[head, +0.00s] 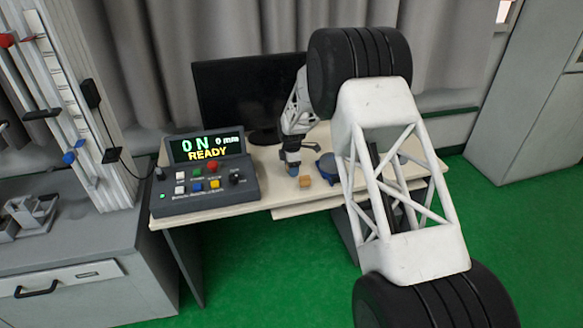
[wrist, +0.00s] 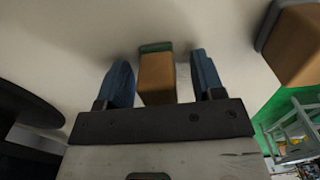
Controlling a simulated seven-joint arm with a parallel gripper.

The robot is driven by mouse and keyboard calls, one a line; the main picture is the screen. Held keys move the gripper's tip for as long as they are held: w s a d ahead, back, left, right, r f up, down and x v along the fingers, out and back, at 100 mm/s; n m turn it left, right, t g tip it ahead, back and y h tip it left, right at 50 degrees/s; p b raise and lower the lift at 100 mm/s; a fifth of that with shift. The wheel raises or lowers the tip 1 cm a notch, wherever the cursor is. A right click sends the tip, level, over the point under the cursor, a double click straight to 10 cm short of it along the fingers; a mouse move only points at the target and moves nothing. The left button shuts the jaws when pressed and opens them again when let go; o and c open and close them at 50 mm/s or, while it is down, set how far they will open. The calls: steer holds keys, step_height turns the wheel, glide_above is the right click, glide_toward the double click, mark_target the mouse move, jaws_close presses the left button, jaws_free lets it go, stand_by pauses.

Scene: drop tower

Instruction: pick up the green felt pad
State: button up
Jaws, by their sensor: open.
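A green strip (wrist: 156,47), which looks like the green felt pad, shows in the wrist view at the far end of a tan block (wrist: 156,78). I cannot tell whether the two are joined. My gripper (wrist: 160,62) is open, with one blue finger on each side of the tan block. Gaps show between the block and both fingers. In the head view my gripper (head: 292,167) is low over the table, and I cannot make out the green pad there.
A second tan block with a grey edge (wrist: 303,45) lies to the right in the wrist view. A control box (head: 205,190) and monitor (head: 235,95) stand on the table.

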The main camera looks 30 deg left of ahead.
steer(key=shift+c, duration=0.3)
steer(key=c, duration=1)
steer(key=shift+r, duration=0.15)
steer(key=shift+r, duration=4.85)
steer(key=o, duration=0.3)
steer(key=shift+c, duration=0.9)
steer(key=w+d+r, duration=0.3)
steer(key=w+d, duration=0.7)
steer(key=w, duration=0.1)
steer(key=shift+w+d, duration=0.3)
steer(key=shift+w, duration=0.1)
